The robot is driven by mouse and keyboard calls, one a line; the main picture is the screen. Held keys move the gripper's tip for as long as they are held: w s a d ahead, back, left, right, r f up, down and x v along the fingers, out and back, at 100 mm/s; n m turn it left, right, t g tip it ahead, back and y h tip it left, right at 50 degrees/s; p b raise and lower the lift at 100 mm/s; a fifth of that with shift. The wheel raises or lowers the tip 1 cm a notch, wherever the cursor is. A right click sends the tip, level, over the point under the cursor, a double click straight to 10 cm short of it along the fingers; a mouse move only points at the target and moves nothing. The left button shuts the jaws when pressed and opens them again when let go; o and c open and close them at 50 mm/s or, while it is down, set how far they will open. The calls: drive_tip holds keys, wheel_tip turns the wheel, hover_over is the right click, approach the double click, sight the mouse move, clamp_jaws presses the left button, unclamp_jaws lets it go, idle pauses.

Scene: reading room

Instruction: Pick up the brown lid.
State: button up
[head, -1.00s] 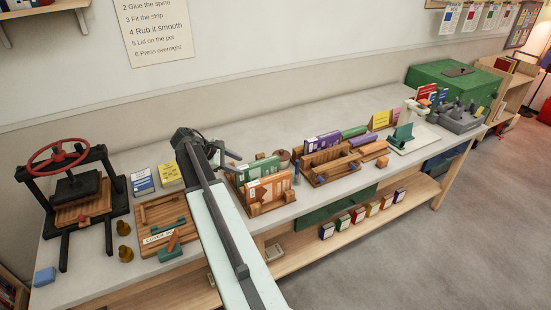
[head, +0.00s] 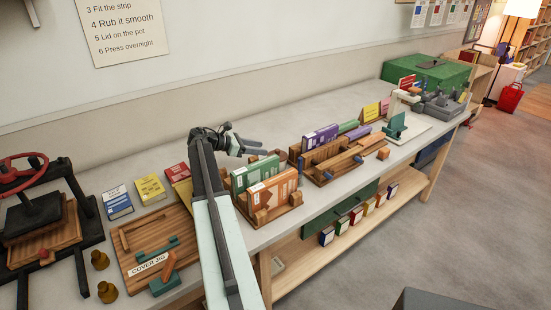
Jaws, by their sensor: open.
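My gripper (head: 256,148) is open and empty, held above the bench behind the green and orange books, with its fingers pointing right. I cannot clearly make out the brown lid. A small brown shape (head: 294,151) shows just right of my fingertips, between the book rack and the wooden tray. It is mostly hidden, and I cannot tell whether it is the lid or a pot.
The green and orange books (head: 272,189) stand in a wooden rack close in front of my gripper. A wooden tray with purple books (head: 322,138) is to the right. The cover jig (head: 150,250) and black press (head: 45,225) are left. The bench behind my gripper is clear.

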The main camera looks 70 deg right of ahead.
sight(276, 150)
drive_tip(key=b+x, duration=0.2)
drive_tip(key=x, duration=0.5)
drive_tip(key=shift+w+d, duration=0.1)
drive_tip(key=shift+d, duration=0.1)
clamp_jaws()
